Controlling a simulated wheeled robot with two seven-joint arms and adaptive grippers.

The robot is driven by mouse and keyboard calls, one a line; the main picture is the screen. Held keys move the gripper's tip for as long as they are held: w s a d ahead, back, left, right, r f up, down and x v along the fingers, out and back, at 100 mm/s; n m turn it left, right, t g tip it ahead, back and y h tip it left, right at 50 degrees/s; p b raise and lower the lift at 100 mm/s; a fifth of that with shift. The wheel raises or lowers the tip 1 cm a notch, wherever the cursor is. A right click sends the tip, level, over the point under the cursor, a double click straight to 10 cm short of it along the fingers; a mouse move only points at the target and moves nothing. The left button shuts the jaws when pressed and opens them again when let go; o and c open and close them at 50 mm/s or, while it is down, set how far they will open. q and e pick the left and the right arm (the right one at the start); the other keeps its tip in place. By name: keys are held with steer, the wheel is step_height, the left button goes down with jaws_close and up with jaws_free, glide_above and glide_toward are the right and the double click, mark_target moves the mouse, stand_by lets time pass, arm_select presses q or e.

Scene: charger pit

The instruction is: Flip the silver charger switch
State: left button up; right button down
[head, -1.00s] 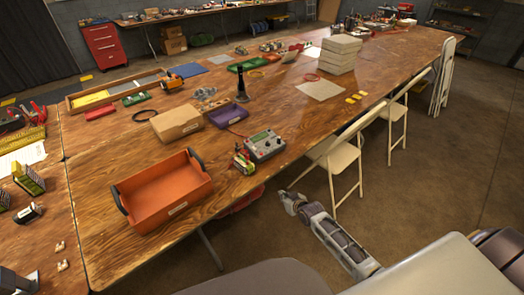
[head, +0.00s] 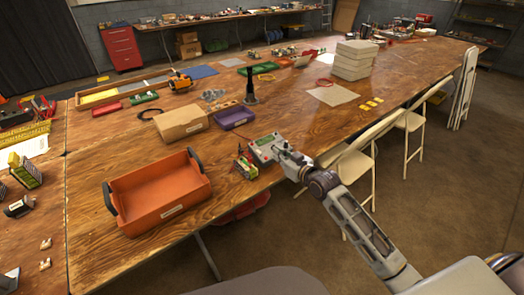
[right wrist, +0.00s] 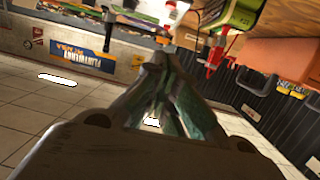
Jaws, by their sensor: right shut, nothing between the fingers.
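The charger (head: 261,152), a grey-silver box with a small display, sits at the front edge of the long wooden table. My right gripper (head: 283,150) reaches in from the lower right, its fingers over the charger's right side and hiding part of its face. In the right wrist view its fingers (right wrist: 160,75) are shut and empty. I cannot tell whether the fingertips touch the charger. The switch cannot be made out. My left gripper is not in view.
A green battery pack with red clips (head: 245,167) stands left of the charger; a green body (right wrist: 232,14) and red clip (right wrist: 213,58) show in the right wrist view. An orange bin (head: 160,195) is further left. White folding chairs (head: 352,168) stand at the right edge.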

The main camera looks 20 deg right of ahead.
steer(key=shift+a+r, duration=0.3)
steer(key=shift+r, duration=0.45)
steer(key=shift+w, duration=0.25)
